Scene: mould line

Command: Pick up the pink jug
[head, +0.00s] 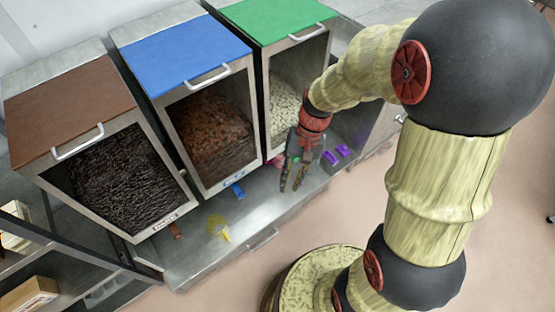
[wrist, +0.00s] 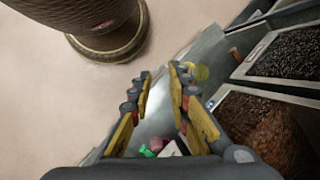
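A small pink object (head: 275,161), which looks like the pink jug, is partly visible on the metal ledge near the foot of the green-lidded bin, just left of my gripper. In the wrist view a pink shape (wrist: 157,143) shows low between the finger bases, beside a green bit (wrist: 147,152). Its handle and full shape are hidden or too small to tell. My gripper (head: 290,187) points down over the ledge, its fingers apart and nothing between the tips. The parted fingers also show in the wrist view (wrist: 160,72).
Brown-, blue- (head: 185,48) and green-lidded (head: 270,18) bins of granules stand behind the ledge. On the ledge are a yellow jug-like item (head: 218,228), a blue item (head: 237,190), a brown item (head: 176,231) and purple pieces (head: 331,158).

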